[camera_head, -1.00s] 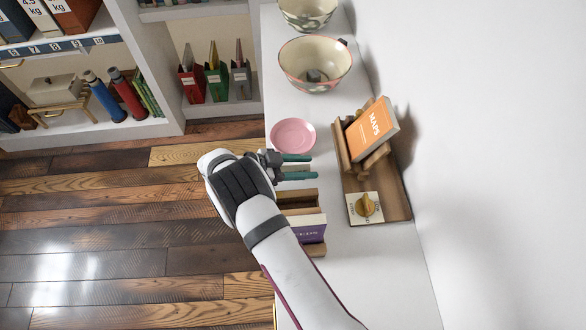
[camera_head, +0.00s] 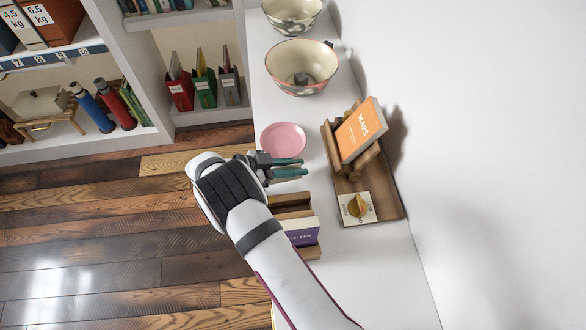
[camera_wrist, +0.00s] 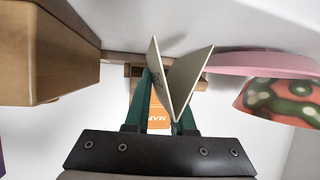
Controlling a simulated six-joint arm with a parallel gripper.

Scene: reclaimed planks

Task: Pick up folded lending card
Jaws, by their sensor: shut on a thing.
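The folded lending card (camera_wrist: 178,82) shows in the wrist view as a pale card standing open in a V shape, with faint marks inside. My gripper (camera_wrist: 163,92) has its green fingers on either side of the card's lower part and is shut on it. In the head view my gripper (camera_head: 299,167) is over the white counter, just below the pink plate, with its fingers close together. The card cannot be made out there.
The pink plate (camera_head: 283,139) and patterned bowl (camera_head: 300,66) lie beyond my gripper. A wooden box (camera_head: 292,202) with a purple book (camera_head: 301,231) stands nearer. A wooden stand (camera_head: 383,204) holds an orange MAPS book (camera_head: 360,131) and a dial card (camera_head: 357,208) by the wall.

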